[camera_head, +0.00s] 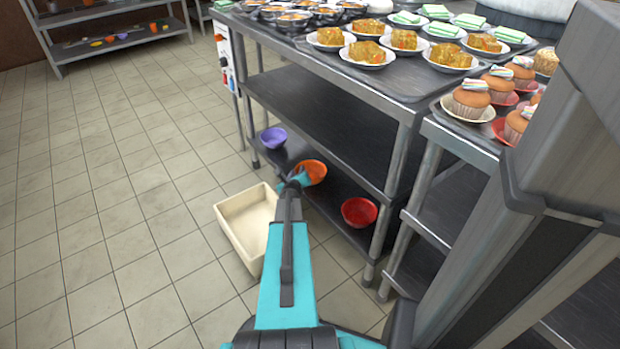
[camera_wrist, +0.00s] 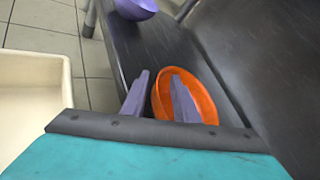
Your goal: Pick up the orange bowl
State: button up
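The orange bowl (camera_head: 315,171) sits on the low dark shelf of the steel table, between a purple bowl (camera_head: 273,138) and a red bowl (camera_head: 359,212). My gripper (camera_head: 297,178) is at its left side in the head view. In the wrist view my gripper (camera_wrist: 160,95) is open. One finger is left of the orange bowl's (camera_wrist: 206,97) near-left rim and the other overlaps the bowl's inside, so the rim shows between them. I cannot tell whether either finger touches it. The purple bowl (camera_wrist: 135,8) is also at the top of the wrist view.
A cream bin (camera_head: 228,223) stands on the tiled floor beside the shelf. A middle shelf (camera_head: 318,118) and the tabletop with plates of cake (camera_head: 368,53) lie above the bowls. A table leg (camera_head: 383,232) is near the red bowl. The floor at left is clear.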

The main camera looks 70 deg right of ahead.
grip_shut()
jog(key=shift+r, duration=0.15)
jog(key=shift+r+p, duration=1.15)
jog(key=shift+r, duration=0.5)
jog(key=s+a+r+b, duration=0.1)
jog(key=s+a+b, duration=0.2)
jog(key=s+a, duration=0.6)
jog(key=shift+s+a+r, duration=0.15)
jog(key=shift+a+r, duration=0.05)
jog(key=shift+a, duration=1.8)
